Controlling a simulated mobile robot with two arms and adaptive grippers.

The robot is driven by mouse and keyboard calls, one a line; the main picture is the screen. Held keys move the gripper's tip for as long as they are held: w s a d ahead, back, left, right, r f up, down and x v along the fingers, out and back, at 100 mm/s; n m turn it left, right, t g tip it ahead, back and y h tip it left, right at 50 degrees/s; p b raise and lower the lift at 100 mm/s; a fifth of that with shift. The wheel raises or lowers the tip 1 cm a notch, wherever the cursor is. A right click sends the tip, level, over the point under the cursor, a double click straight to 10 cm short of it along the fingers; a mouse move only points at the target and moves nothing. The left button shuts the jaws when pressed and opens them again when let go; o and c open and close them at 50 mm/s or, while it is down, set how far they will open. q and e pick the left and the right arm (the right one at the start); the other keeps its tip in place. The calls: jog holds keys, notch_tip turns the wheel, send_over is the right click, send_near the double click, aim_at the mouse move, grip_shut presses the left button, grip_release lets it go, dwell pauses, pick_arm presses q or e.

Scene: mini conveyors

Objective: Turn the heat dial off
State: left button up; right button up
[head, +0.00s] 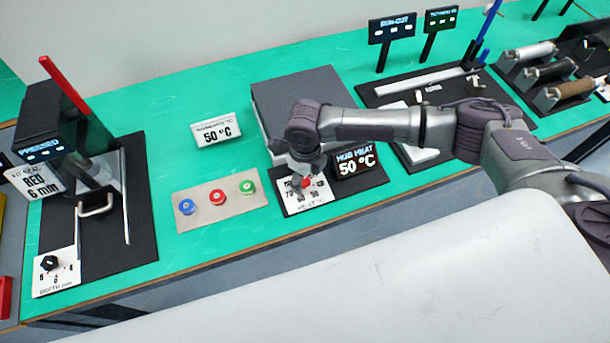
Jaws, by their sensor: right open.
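The heat dial (306,181) is a small red pointer knob on a white scale plate (293,203) with printed numbers, labelled HEAT. My right gripper (302,176) points down over the dial from above and is open. Its fingers hide part of the dial, so I cannot tell whether they touch it or exactly where the pointer aims. A black display (355,162) beside the dial reads HUB HEAT 50 °C. A white card (216,131) at the back also reads 50 °C. My left gripper is not in view.
A panel (238,213) with blue, red and green buttons lies left of the dial. A grey box (275,95) stands behind it. A press with a red lever (65,85) and a depth dial (50,263) stand at the far left. Bare green bench (270,63) shows at the back.

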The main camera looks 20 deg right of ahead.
aim_at(305, 180)
notch_tip(305, 180, up, 12)
dwell(0.6)
